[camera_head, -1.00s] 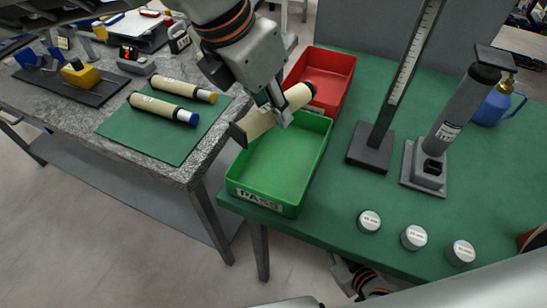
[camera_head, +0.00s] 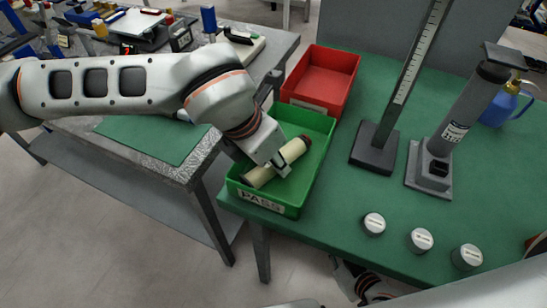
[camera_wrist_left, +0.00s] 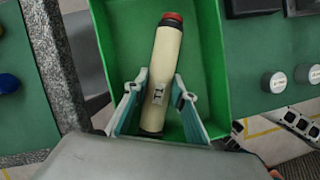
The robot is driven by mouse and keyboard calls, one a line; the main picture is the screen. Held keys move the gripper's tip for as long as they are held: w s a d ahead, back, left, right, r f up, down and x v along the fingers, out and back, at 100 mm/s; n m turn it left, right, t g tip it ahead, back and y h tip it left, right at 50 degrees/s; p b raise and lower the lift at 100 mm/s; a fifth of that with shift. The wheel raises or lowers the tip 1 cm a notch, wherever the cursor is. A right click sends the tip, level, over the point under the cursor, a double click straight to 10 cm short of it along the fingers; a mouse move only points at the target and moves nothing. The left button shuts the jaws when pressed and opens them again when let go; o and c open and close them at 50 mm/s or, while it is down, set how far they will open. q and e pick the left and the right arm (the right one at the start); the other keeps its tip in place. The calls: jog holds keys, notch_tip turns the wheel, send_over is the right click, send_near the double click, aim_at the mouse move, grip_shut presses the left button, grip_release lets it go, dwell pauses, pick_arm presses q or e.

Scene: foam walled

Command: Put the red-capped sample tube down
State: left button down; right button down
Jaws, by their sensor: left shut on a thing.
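The sample tube (camera_head: 284,158) is a cream cylinder with dark end bands. Its red cap (camera_wrist_left: 172,18) shows at the far end in the left wrist view, and a T1 label is on its body. The tube lies slantwise within the walls of the green PASS tray (camera_head: 313,180). I cannot tell whether it touches the tray floor. My left gripper (camera_head: 277,166) reaches down into the tray and is shut on the tube's body. In the left wrist view its fingers (camera_wrist_left: 158,103) stand on either side of the label end.
A red tray (camera_head: 325,80) stands behind the green one. On the bench to the right are a scale post on a dark base (camera_head: 373,146), a grey stand (camera_head: 429,170), a blue jug (camera_head: 499,108) and three small weights (camera_head: 420,240). My left arm hides much of the grey table.

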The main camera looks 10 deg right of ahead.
pick_arm(q)
jog(key=shift+r, duration=0.15)
jog(key=c, duration=2.1)
grip_release()
jog(key=shift+f, duration=0.2)
jog(key=o, duration=0.4)
jog(key=shift+r, duration=0.1)
jog(key=shift+r, duration=0.25)
jog(key=p+v, duration=0.1)
jog(key=v, duration=1)
jog(key=shift+s+a+r, duration=0.2)
jog(key=shift+r, duration=0.05)
